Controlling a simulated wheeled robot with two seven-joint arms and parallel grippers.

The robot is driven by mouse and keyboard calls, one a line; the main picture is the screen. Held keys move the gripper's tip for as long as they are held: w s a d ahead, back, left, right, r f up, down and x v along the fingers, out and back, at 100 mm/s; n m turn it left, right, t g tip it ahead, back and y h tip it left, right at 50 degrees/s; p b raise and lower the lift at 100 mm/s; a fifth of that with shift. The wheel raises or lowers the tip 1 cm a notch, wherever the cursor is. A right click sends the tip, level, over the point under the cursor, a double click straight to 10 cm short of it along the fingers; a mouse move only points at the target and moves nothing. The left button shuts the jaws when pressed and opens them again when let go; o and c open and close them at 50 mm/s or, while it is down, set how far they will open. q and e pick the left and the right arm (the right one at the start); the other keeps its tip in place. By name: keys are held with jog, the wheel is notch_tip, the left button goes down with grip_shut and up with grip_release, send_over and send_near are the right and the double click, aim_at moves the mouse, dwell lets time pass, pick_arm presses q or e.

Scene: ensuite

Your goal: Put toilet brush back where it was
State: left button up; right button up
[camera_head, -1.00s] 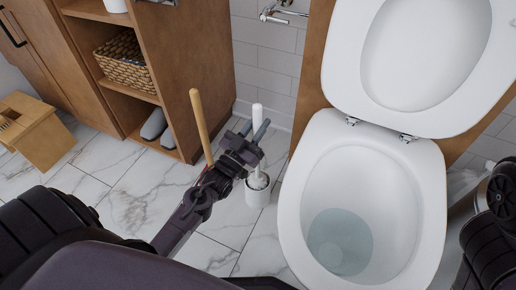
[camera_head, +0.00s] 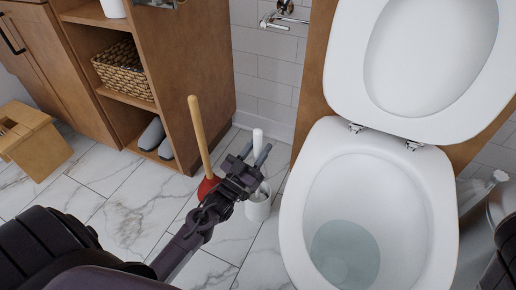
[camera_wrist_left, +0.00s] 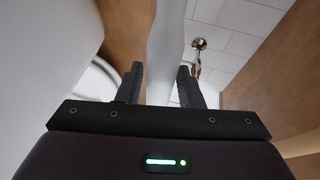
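The toilet brush has a white handle (camera_head: 257,143) standing upright beside the toilet. My left gripper (camera_head: 254,156) has its fingers on either side of this handle and appears shut on it. In the left wrist view, the white handle (camera_wrist_left: 166,50) runs between the two dark fingers (camera_wrist_left: 160,85). The white brush holder (camera_head: 258,208) stands on the floor just below the gripper. The brush's lower end is at the holder's opening; my gripper partly hides it, so its depth is unclear. My right gripper is not in view.
A plunger with a wooden stick (camera_head: 199,130) and red cup (camera_head: 208,186) stands close left of my gripper. The open toilet (camera_head: 300,215) is close right. A wooden cabinet (camera_head: 190,60) stands behind; a wooden stool (camera_head: 40,150) is far left.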

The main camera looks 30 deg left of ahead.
pick_arm(q)
jog(key=shift+o, duration=1)
